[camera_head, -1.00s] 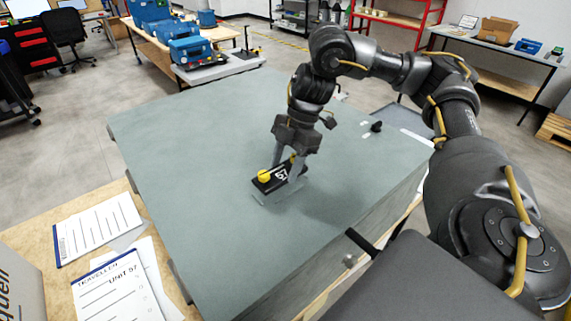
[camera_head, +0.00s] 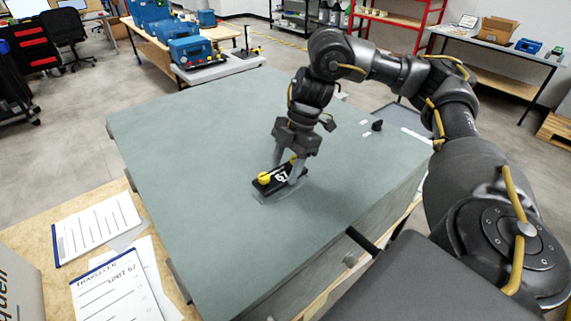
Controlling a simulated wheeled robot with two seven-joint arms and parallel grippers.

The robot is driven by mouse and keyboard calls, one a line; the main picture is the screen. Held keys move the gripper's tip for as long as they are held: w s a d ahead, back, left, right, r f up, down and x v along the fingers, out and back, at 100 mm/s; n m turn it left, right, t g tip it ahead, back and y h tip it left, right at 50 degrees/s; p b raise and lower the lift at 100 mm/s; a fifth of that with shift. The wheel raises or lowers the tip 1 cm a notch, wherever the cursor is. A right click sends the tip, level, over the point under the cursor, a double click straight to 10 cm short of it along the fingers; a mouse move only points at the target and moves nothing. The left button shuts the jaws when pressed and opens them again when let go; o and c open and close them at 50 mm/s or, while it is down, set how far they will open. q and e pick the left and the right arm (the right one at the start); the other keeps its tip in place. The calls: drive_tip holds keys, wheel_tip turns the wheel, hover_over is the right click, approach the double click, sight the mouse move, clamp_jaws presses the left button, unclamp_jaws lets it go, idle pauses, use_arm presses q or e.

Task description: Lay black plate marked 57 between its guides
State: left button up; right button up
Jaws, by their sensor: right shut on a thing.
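The black plate (camera_head: 268,187) with white marking, partly legible, is at the middle of the grey-green table top (camera_head: 200,130). A yellow knob (camera_head: 264,178) stands on its left part, and a second yellow bit shows behind the finger. My right gripper (camera_head: 289,176) comes down from above and is shut on the plate. A pale, flat outline (camera_head: 262,201) shows at the plate's near edge; I cannot tell whether it is a guide, or whether the plate touches the surface. My left gripper is not in view.
Printed sheets (camera_head: 95,225) lie on the wooden bench at the lower left. A small black knob (camera_head: 377,125) and pale labels stand at the table's right side. A black handle (camera_head: 360,239) sticks out at the near edge. The table's left half is clear.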

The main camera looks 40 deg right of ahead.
drive_tip(key=shift+f+b, duration=0.5)
drive_tip(key=shift+f, duration=0.4)
idle(0.3)
drive_tip(key=shift+s+f, duration=0.1)
drive_tip(key=shift+f, duration=0.05)
drive_tip(key=o, duration=0.9)
drive_tip(key=shift+f, duration=0.1)
drive_tip(key=shift+o, duration=1.1)
drive_tip(key=shift+f, duration=0.1)
